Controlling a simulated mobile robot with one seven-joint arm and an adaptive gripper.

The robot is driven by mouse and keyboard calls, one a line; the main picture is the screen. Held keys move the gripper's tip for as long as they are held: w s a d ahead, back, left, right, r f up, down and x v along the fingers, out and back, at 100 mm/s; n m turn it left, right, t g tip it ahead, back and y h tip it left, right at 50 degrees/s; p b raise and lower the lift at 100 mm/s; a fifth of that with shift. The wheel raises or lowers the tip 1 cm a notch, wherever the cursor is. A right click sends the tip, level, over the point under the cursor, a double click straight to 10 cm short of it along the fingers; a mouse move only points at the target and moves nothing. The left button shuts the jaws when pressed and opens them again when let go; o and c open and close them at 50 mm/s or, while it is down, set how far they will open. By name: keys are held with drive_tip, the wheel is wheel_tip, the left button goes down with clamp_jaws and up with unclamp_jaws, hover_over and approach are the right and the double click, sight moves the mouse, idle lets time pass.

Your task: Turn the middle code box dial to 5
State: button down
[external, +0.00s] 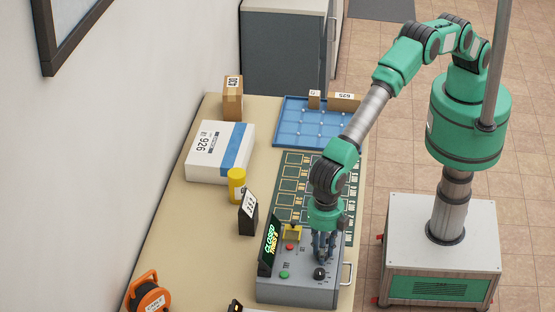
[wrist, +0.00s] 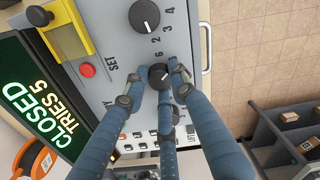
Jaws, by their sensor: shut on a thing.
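The grey code box (external: 295,292) sits at the front of the table, with a dark screen (external: 270,245) reading "CLOSED TRIES 5". In the wrist view, the black middle dial (wrist: 158,76) sits between the blue-grey fingers of my gripper (wrist: 155,88), which are shut around it. Its pale pointer mark is too small to read against the numbers. Another black dial (wrist: 144,15) shows at the top of the wrist view, clear of the fingers. In the external view my gripper (external: 323,250) reaches down to the panel and hides the middle dial; a front dial (external: 319,273) shows beside it.
The panel also has a red button (external: 290,247), a green button (external: 284,274) and a yellow part (external: 292,232). A small black sign (external: 248,215), yellow canister (external: 236,186) and orange reel (external: 148,295) stand nearby.

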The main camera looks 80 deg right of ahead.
drive_tip(key=shift+r, duration=0.1)
drive_tip(key=c, duration=1.4)
unclamp_jaws()
wheel_tip(320, 180, up, 12)
